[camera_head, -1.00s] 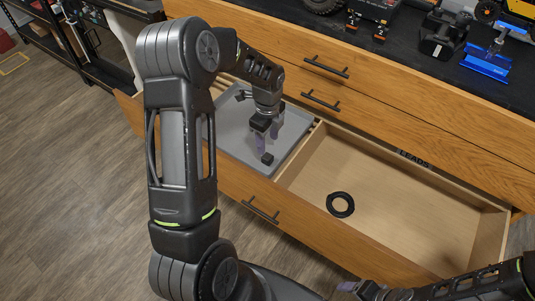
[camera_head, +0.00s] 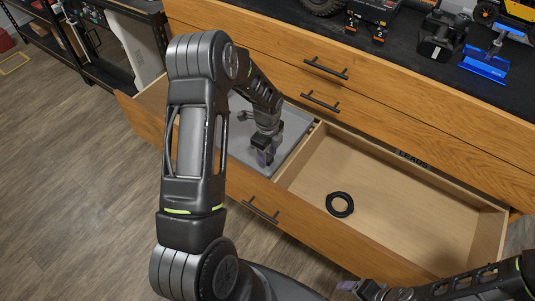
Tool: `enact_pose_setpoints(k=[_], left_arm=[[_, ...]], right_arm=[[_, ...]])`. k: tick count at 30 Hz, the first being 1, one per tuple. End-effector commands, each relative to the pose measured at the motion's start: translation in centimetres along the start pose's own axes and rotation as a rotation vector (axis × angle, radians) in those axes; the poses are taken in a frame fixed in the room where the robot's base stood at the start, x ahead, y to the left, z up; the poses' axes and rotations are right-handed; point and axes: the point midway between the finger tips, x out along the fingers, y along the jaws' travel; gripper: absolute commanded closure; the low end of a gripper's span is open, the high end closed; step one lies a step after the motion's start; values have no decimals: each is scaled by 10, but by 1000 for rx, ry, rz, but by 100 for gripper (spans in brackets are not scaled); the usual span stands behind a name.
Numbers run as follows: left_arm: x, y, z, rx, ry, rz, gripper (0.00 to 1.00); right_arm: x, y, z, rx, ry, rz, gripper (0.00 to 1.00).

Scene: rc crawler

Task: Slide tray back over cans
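A grey tray (camera_head: 292,122) sits in the left part of the open wooden drawer, partly hidden behind my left arm. My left gripper (camera_head: 264,157) points down over the tray, near its right side. Its fingers look close together, but I cannot tell whether they are shut or touch the tray. No cans show in this view. My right gripper (camera_head: 350,286) is at the bottom edge, in front of the drawer; its finger opening is not clear.
The open drawer (camera_head: 415,205) has a bare right compartment with a black ring (camera_head: 340,204) in it and a "LEADS" label at the back. Closed drawers with black handles (camera_head: 326,68) stand above. The black worktop holds a blue stand (camera_head: 484,66) and a black battery-like item (camera_head: 440,38).

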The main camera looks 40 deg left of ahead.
Motion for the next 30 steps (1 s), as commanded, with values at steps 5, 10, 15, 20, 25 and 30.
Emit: enact_pose_setpoints(k=[5, 10, 15, 20, 25, 30], left_arm=[[0, 0, 0, 0, 0, 0, 72], [0, 0, 0, 0, 0, 0, 86], [0, 0, 0, 0, 0, 0, 100], [0, 0, 0, 0, 0, 0, 100], [0, 0, 0, 0, 0, 0, 100], [0, 0, 0, 0, 0, 0, 100]], right_arm=[[0, 0, 0, 0, 0, 0, 30], [0, 0, 0, 0, 0, 0, 30], [0, 0, 0, 0, 0, 0, 30], [0, 0, 0, 0, 0, 0, 30], [0, 0, 0, 0, 0, 0, 30], [0, 0, 0, 0, 0, 0, 30]])
